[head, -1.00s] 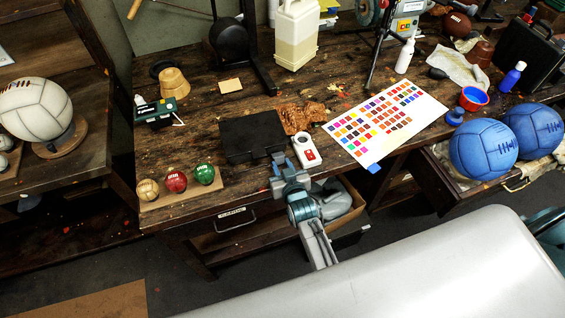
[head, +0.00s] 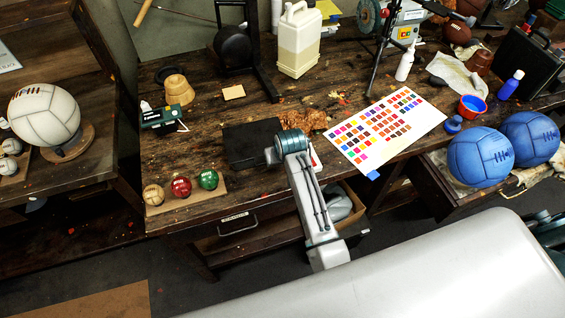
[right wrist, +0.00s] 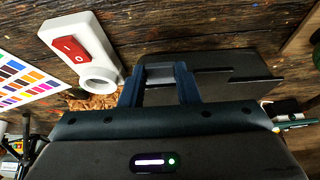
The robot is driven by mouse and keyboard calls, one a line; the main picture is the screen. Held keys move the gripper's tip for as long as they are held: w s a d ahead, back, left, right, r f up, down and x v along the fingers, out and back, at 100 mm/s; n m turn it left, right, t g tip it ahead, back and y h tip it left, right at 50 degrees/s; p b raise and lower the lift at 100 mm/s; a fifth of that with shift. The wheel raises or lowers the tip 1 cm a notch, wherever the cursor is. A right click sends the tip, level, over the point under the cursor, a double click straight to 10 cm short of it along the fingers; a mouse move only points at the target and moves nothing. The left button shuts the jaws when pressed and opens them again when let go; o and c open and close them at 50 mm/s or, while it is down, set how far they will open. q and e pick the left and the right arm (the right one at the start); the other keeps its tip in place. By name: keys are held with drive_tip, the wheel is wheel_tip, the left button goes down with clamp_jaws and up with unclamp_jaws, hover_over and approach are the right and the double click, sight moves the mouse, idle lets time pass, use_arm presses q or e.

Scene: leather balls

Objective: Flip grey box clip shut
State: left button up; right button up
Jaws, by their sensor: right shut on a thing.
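The box (head: 246,136) is a flat dark grey case lying on the workbench; it also shows in the right wrist view (right wrist: 228,82). My right gripper (head: 270,156) is at the right part of the box's front edge, partly hidden by my own wrist. In the right wrist view its two blue fingers (right wrist: 160,78) stand on either side of a small grey piece at the box's edge, which looks like the clip (right wrist: 160,70). The fingers are shut on it. The clip's exact angle is hard to tell. My left gripper is not in view.
A white switch unit with a red rocker (right wrist: 80,48) lies close beside the gripper. A colour chart (head: 388,130) lies to the right. Three small balls on a board (head: 182,188) sit at the bench's front left. Brown scraps (head: 305,121) lie behind the box.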

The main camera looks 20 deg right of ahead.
drive_tip(key=shift+w+r+g, duration=0.2)
drive_tip(key=shift+w+g, duration=0.25)
drive_tip(key=shift+g, duration=0.55)
drive_tip(key=o, duration=1)
drive_tip(key=shift+w, duration=0.1)
drive_tip(key=shift+r, duration=0.15)
